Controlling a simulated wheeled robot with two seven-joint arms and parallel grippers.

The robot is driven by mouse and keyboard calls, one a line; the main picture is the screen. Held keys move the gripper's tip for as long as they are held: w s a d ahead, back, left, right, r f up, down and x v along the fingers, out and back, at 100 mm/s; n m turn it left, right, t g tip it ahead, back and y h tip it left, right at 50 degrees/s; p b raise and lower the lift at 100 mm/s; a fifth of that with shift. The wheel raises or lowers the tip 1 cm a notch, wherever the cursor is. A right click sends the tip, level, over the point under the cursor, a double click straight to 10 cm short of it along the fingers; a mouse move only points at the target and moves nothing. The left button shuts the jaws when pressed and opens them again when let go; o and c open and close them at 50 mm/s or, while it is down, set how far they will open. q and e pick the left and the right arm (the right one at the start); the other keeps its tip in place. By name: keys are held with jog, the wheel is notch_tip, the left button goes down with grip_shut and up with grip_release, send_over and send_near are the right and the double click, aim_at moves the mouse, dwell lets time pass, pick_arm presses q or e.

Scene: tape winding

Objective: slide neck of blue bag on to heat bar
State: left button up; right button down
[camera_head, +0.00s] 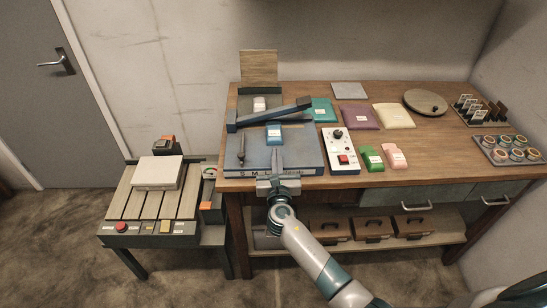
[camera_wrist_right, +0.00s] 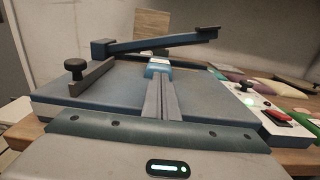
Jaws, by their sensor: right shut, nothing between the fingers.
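The blue bag (camera_head: 273,133), with a pale label, lies on the blue-grey sealer (camera_head: 305,160), just below its long raised lever arm (camera_head: 275,114). In the right wrist view, the bag (camera_wrist_right: 157,66) is straight ahead of my fingers, under the lever arm (camera_wrist_right: 150,44). My right gripper (camera_head: 277,152) reaches over the sealer's front edge, its fingers shut together and empty, with the tips close to the bag's near end. Whether they touch it I cannot tell. The heat bar under the lever and the bag's neck are not clearly visible. My left gripper is out of view.
A control box (camera_head: 341,151) with a knob and red button stands right of the sealer. Teal (camera_head: 320,109), purple (camera_head: 358,116) and cream (camera_head: 394,115) bags lie behind. Green (camera_head: 371,159) and pink (camera_head: 394,156) bags lie in front. A black knob (camera_head: 241,148) stands on the sealer's left.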

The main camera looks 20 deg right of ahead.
jog(key=shift+v, duration=0.9)
jog(key=shift+s+a, duration=0.15)
jog(key=shift+s, duration=0.4)
jog(key=b+v, duration=0.2)
jog(key=v, duration=0.5)
jog(key=shift+s+r, duration=0.1)
